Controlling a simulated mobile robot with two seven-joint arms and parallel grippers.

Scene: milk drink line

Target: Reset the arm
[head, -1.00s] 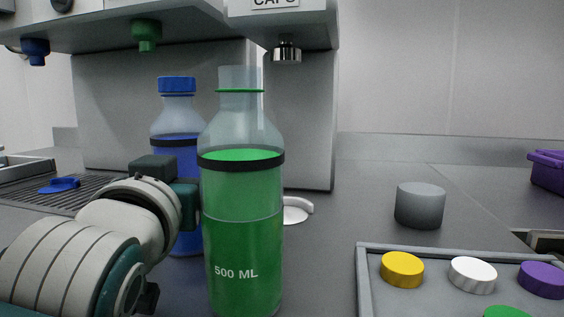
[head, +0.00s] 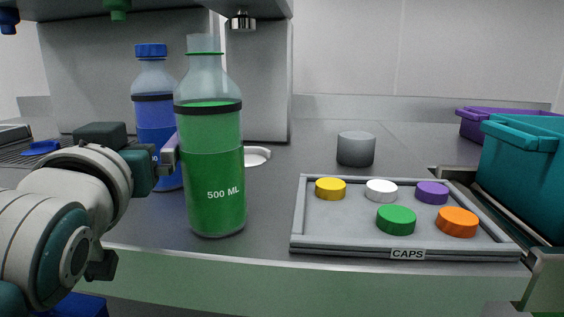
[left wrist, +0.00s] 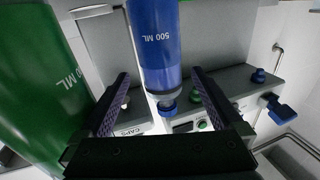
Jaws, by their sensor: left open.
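My left gripper (head: 172,152) is open and empty, its fingers showing between the two bottles. A blue-filled bottle with a blue cap (head: 153,110) stands upright just behind it. In the left wrist view the blue bottle (left wrist: 158,45) appears ahead, in the gap between the open fingers (left wrist: 158,78); contact is not visible. A green-filled, uncapped 500 ML bottle (head: 213,165) stands upright near the front counter edge, right of the gripper. The green bottle also fills the left of the wrist view (left wrist: 45,85). My right gripper is not in view.
A grey CAPS tray (head: 300,225) holds several coloured caps at the front right. A grey cylinder (head: 356,149) stands behind it. A teal crate (head: 530,165) and purple crate (head: 478,118) are at right. A dispenser machine (head: 120,70) stands behind the bottles.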

